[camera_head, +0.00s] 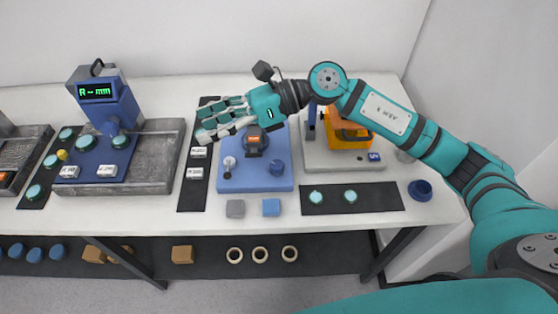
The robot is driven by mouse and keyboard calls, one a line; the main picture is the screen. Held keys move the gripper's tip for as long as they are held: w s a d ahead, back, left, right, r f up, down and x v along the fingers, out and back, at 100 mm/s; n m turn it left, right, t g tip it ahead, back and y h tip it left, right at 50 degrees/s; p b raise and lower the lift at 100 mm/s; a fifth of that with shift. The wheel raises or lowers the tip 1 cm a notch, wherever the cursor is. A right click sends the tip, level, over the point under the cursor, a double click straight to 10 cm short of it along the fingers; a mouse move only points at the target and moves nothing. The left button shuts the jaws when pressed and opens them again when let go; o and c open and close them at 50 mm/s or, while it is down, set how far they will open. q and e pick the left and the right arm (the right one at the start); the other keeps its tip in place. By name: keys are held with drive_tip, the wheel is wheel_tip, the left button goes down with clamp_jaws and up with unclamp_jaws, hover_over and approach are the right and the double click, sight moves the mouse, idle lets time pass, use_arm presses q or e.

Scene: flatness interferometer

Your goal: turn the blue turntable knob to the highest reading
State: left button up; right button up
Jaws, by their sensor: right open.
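A blue knob (277,167) stands on the right part of a blue base plate (255,184) in the middle of the table. A small dark device with an orange face (254,140) sits at the back of that plate, and a pale grey knob (229,162) is at its left. My right gripper (204,124) reaches in from the right, open and empty. Its fingers point left, above the back left of the plate and apart from the blue knob. My left gripper is not in view.
A blue instrument with a green display (97,91) stands at left on a grey slab (160,150). An orange-and-grey device (348,132) is at right. Grey (235,208) and blue (271,207) blocks lie at the front. A blue ring (420,190) lies near the right edge.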

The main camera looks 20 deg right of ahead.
drive_tip(key=w+d+f+n+h, duration=0.1)
drive_tip(key=d+f+n+h, duration=0.15)
drive_tip(key=d, duration=0.25)
drive_tip(key=w+d+f+n+h, duration=0.1)
drive_tip(key=w+d+f+h, duration=0.1)
drive_tip(key=d+h, duration=0.3)
drive_tip(key=g+h, duration=0.1)
drive_tip(key=h, duration=0.2)
approach(278, 164)
drive_tip(key=p+x, duration=0.5)
drive_tip(key=x, duration=0.2)
drive_tip(key=shift+a+f, duration=0.15)
drive_tip(key=shift+f, duration=0.2)
drive_tip(key=shift+x, duration=0.75)
drive_tip(key=shift+c, duration=0.4)
drive_tip(key=c, duration=1)
drive_tip(key=shift+c, duration=0.3)
